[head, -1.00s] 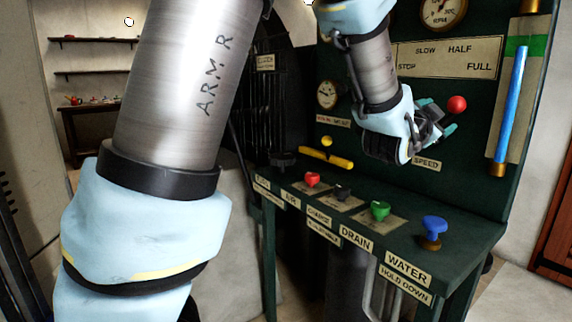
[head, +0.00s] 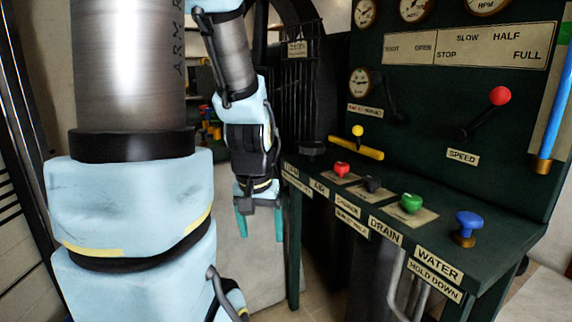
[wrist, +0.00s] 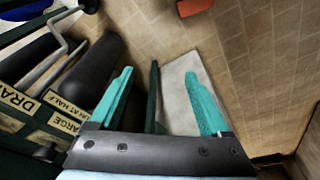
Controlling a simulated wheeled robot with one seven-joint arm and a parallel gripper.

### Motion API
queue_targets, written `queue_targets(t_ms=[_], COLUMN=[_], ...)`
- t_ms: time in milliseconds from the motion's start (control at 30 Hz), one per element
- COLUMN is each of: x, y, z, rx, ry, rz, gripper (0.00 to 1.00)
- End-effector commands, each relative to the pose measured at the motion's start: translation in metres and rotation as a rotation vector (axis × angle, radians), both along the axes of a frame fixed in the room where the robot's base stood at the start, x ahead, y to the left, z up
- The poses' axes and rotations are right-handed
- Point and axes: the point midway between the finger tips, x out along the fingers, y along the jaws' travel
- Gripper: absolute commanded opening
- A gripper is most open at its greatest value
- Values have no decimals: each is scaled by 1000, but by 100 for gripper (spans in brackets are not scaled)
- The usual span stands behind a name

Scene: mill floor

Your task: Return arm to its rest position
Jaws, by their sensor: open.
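My gripper (head: 259,222) hangs pointing down left of the green control desk in the head view, its teal fingers apart and nothing between them. In the wrist view the open fingers (wrist: 165,105) show over the tiled floor, with a dark green desk leg and a pale slab seen between them. The red-knobbed speed lever (head: 500,96) stands on the panel at the right, well apart from my gripper.
The desk carries a red knob (head: 341,169), a green knob (head: 411,202), a blue knob (head: 468,225) and a yellow-balled lever (head: 358,131). The desk's left edge is close to my gripper. Open tiled floor (wrist: 255,60) lies below.

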Motion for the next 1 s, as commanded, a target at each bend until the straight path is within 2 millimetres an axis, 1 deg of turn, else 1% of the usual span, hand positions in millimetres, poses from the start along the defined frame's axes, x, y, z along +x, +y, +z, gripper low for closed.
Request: queue_targets(t_ms=[33,67,100,367,600,700,800,1000], x=[-12,-19,-22,-20,-20,-20,-20,-20], y=[10,16,17,14,14,14,14,14], z=[-2,-3,7,55,108,122,127,126], rx=[1,2,2,3,3,3,3,3], ry=[41,67,78,72,71,71,71,70], rz=[45,71,79,69,68,67,67,67], gripper=[81,81,81,81,81,81,81,81])
